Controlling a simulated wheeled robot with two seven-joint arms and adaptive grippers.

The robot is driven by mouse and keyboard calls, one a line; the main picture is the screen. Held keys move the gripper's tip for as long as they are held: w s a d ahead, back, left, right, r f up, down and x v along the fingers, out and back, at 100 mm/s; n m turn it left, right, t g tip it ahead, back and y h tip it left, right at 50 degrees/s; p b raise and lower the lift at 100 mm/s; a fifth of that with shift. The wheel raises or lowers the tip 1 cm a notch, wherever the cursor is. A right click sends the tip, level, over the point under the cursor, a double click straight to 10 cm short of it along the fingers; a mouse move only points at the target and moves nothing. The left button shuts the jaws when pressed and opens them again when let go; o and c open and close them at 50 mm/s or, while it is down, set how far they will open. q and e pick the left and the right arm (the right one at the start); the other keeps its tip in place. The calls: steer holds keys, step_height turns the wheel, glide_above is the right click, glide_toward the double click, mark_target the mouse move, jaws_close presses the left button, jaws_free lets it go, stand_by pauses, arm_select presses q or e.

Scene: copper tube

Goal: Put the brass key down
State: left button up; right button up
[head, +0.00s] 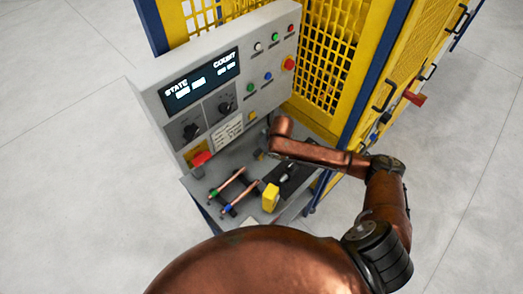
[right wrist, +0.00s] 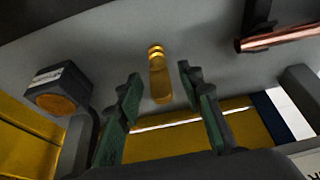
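A brass-coloured piece with a ringed, rounded end, which looks like the brass key (right wrist: 158,78), shows in the right wrist view against the grey surface. It appears between the two green-padded fingers of my right gripper (right wrist: 159,73). The fingers are apart, with a clear gap on each side of the piece, and the gripper is open. Whether the piece touches the surface I cannot tell. In the head view my right arm reaches in from the right over the console, and its wrist hides the gripper and the key. My left gripper is not in view.
A grey control console (head: 212,118) has knobs, buttons and a red stop button (head: 201,159). Two copper tubes (head: 227,183) lie on its shelf, beside a yellow block (head: 270,198). A yellow mesh fence (head: 322,70) stands behind. A dark labelled box (right wrist: 58,88) is left of the fingers.

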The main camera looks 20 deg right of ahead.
steer(key=v, duration=1.2)
steer(key=shift+r, duration=0.25)
